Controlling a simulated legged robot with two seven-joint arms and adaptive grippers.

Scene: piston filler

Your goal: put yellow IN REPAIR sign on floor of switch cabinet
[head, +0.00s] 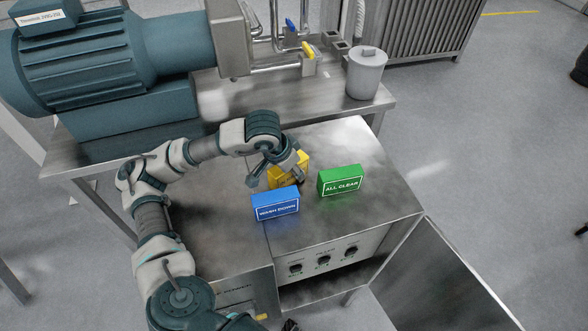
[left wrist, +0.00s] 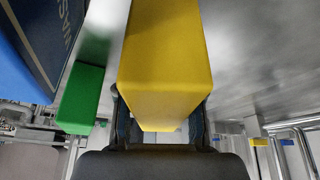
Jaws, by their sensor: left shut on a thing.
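The yellow sign (head: 291,163) is on or just above the steel top of the cabinet, behind the blue WASH DOWN sign; its lettering is mostly hidden by my gripper. My left gripper (head: 278,178) reaches over it from above and is shut on it. In the left wrist view the yellow sign (left wrist: 165,60) fills the middle, between the fingers. The switch cabinet (head: 325,252) has a front panel with several dark knobs and an opening below it. My right gripper is not seen.
The blue WASH DOWN sign (head: 276,205) stands close in front of the yellow one, and the green ALL CLEAR sign (head: 340,181) stands to its right. An open steel door (head: 440,285) sticks out at the right front. A grey lidded pot (head: 366,75) stands behind.

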